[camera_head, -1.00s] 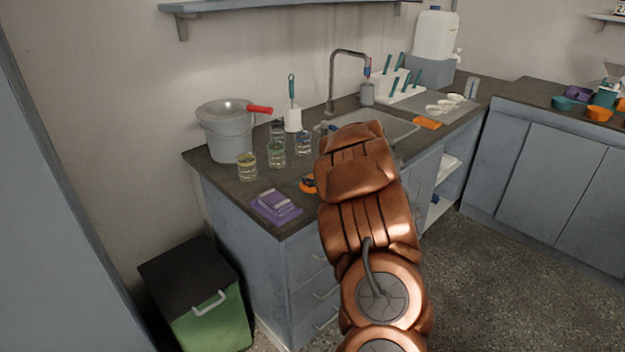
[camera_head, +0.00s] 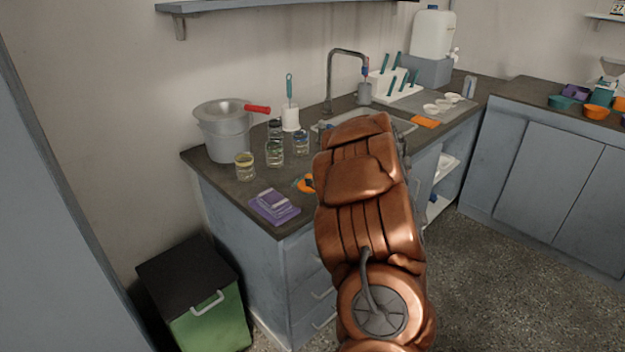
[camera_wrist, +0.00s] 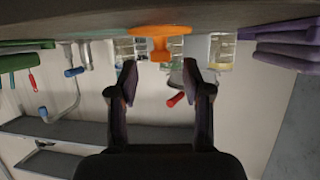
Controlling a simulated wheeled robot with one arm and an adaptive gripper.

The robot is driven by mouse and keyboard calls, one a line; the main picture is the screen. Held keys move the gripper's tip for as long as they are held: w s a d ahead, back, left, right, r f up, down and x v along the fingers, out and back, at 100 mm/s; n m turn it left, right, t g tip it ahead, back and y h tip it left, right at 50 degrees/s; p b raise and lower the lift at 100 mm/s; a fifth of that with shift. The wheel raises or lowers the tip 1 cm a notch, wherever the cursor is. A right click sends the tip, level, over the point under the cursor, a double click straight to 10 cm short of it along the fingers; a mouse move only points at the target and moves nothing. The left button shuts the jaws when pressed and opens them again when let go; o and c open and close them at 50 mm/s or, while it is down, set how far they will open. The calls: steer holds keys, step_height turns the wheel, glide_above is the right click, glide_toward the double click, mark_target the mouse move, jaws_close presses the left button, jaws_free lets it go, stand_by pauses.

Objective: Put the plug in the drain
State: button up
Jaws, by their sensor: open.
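An orange piece (camera_head: 306,184), which may be the plug, stands near the counter's front edge, partly hidden by my arm. It also shows in the upside-down wrist view (camera_wrist: 160,38), with a wide flat part and a narrower stem. My gripper (camera_wrist: 160,78) is open and empty, its two fingers lined up on either side of this piece in the picture; whether it is between them in depth I cannot tell. In the head view my arm hides the gripper. The sink (camera_head: 400,126) lies behind my arm under the tap (camera_head: 331,82); its drain is hidden.
Several glass jars (camera_head: 274,154), a grey bucket (camera_head: 226,142) with a red-handled pan and a purple stack of cloths (camera_head: 274,206) stand on the counter left of my arm.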

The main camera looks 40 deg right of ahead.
steer(key=v, duration=0.7)
steer(key=a+r+m+g+h, duration=0.2)
steer(key=a+r+g+h, duration=0.25)
steer(key=r+h, duration=0.2)
steer(key=s+a+f+n+g+y, duration=0.1)
steer(key=s+a+f+g+y, duration=0.1)
steer(key=s+a, duration=0.7)
steer(key=s+a+f+n+g+y, duration=0.1)
steer(key=s+a+g, duration=0.4)
steer(key=s+a, duration=0.5)
steer(key=s+a+f+n+g+y, duration=0.1)
steer(key=s+a+f+g+y, duration=0.2)
steer(key=s+a, duration=0.6)
steer(key=a+g+y, duration=0.1)
steer(key=a+y, duration=0.1)
steer(key=a, duration=0.7)
steer(key=shift+s+a+n, duration=0.25)
steer(key=shift+a+n, duration=0.1)
steer(key=shift+n, duration=0.05)
steer(key=shift+y, duration=0.25)
steer(key=shift+c, duration=0.6)
steer(key=shift+a, duration=0.1)
